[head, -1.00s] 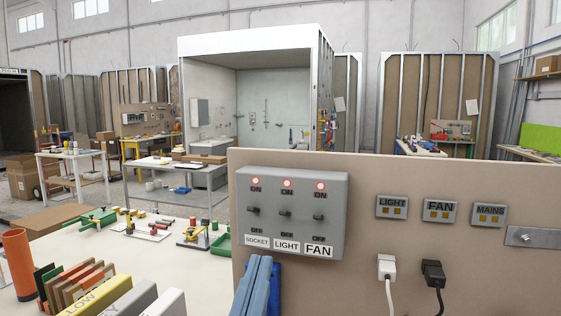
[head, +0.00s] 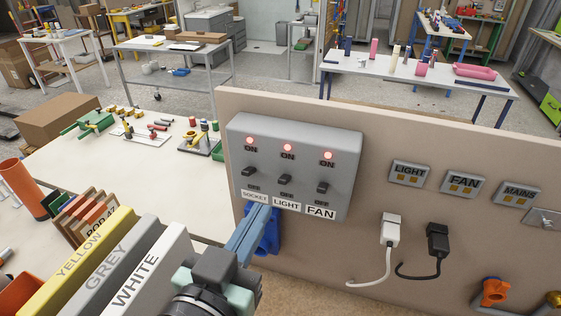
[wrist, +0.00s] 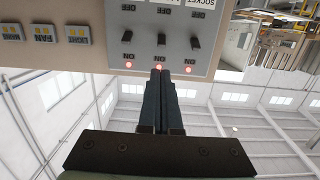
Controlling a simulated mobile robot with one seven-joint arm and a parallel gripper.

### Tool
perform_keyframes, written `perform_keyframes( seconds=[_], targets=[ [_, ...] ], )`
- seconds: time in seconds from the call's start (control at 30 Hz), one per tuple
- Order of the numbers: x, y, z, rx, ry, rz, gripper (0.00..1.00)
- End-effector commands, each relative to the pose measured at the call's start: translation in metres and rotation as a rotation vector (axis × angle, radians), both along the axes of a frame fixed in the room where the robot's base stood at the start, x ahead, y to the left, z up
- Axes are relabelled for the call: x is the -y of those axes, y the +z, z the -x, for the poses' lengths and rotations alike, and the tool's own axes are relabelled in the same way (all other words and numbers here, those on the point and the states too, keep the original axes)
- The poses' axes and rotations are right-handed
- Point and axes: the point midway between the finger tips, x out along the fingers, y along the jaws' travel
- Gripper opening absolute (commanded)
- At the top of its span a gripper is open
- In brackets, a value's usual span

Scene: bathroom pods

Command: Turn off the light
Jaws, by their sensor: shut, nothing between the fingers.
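A grey switch box (head: 296,165) is on the tan panel, with three black levers marked SOCKET, LIGHT and FAN, left to right. The LIGHT lever (head: 285,179) is in the middle; its red lamp (head: 287,147) is lit, as are the other two. In the upside-down wrist view, the LIGHT lever (wrist: 162,38) is the middle one. My gripper (head: 262,208) has its blue fingers shut and empty, their tips overlapping the box's lower edge by the SOCKET label. In the wrist view the gripper (wrist: 161,72) points at the middle lamp. Contact cannot be told.
Right of the box are LIGHT (head: 409,173), FAN and MAINS plates. Below them, a white plug (head: 390,229) and a black plug (head: 437,240) have hanging cables. Label blocks (head: 147,268) stand left of my arm. Free air lies in front of the box.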

Motion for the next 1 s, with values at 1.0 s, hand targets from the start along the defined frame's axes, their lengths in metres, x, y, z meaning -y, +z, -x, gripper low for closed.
perform_keyframes(
  seconds=[1.0],
  targets=[
    [0.031,-0.009,-0.094,0.002,0.0,0.0,0.0]
  ],
)
